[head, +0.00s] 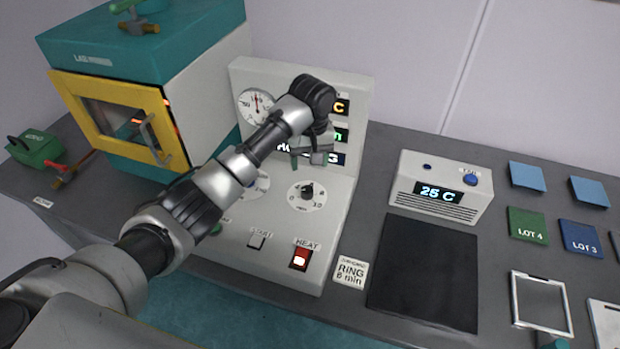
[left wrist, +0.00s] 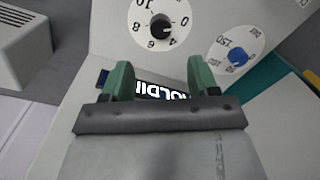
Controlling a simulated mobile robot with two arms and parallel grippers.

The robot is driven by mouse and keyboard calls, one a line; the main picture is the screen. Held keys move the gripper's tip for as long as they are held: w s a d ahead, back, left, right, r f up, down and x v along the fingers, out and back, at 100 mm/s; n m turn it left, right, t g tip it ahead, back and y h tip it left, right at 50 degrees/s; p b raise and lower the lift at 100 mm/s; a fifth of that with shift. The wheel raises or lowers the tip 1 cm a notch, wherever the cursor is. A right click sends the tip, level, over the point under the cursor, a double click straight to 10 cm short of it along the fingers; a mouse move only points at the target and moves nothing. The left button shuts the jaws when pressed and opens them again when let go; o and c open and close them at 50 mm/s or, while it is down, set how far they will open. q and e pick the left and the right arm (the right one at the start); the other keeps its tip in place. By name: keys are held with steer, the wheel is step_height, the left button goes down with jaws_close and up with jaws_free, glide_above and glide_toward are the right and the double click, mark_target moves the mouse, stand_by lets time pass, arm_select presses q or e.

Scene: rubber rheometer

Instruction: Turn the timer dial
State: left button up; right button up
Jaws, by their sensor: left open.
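The timer dial (head: 307,190) is a black knob on a white round scale on the sloping front panel of the white machine. It also shows at the top of the left wrist view (left wrist: 161,25), with its scale upside down. My left gripper (head: 308,160) is open, its green fingers (left wrist: 160,78) apart with nothing between them. It is just above and behind the dial, in front of the lit displays, and does not appear to touch the knob. The gripper and wrist partly cover the displays.
A second dial with a blue knob (left wrist: 238,57) is left of the timer dial, partly behind my arm. A teal oven (head: 205,60) stands left; a 25 C unit (head: 440,190) stands right.

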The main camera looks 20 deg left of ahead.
mark_target(307, 189)
arm_select(q)
steer(key=f, duration=0.1)
steer(key=s+f, duration=0.1)
steer(key=f, duration=0.1)
steer(key=shift+s+p, duration=0.1)
steer(key=shift+p, duration=0.25)
steer(key=shift+a+f, duration=0.1)
steer(key=shift+f, duration=0.8)
steer(key=f, duration=0.4)
steer(key=shift+w+f+p, duration=0.2)
steer(key=shift+w+p, duration=0.1)
steer(key=shift+p, duration=0.05)
steer(key=shift+f, duration=0.1)
steer(key=c, duration=0.9)
arm_select(e)
steer(key=s, duration=0.1)
steer(key=s+r, duration=0.1)
steer(key=s, duration=0.1)
steer(key=shift+r, duration=0.25)
steer(key=shift+w+r, duration=0.1)
steer(key=shift+w, duration=0.05)
